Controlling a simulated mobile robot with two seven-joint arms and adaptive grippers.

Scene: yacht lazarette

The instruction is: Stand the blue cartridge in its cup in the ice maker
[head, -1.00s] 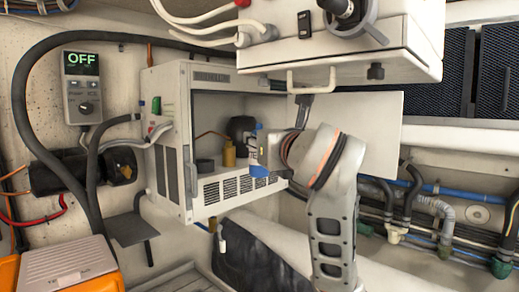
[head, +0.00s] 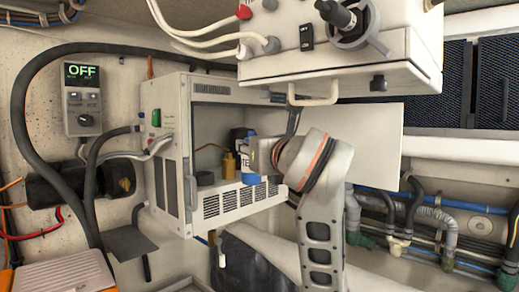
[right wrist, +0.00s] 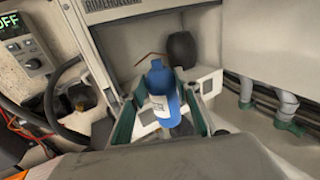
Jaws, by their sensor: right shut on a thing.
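The white ice maker (head: 168,125) stands open in the head view, its door (head: 370,140) swung out to the right. A dark round cup (head: 205,178) sits on its floor near the front left. My right gripper (head: 250,160) is shut on the blue cartridge (head: 248,180), which has a pale label, and holds it at the right part of the opening. The cartridge looks roughly upright, to the right of the cup. In the right wrist view the cartridge (right wrist: 160,85) is between the two fingers (right wrist: 162,118); I cannot make out the cup there. My left gripper is out of view.
A brass fitting (head: 229,165) stands inside the ice maker, between cup and cartridge in the head view. A dark rounded part (right wrist: 181,48) is behind it. A white box with a handle (head: 320,98) hangs above my arm. A controller reading OFF (head: 82,105) is on the left wall.

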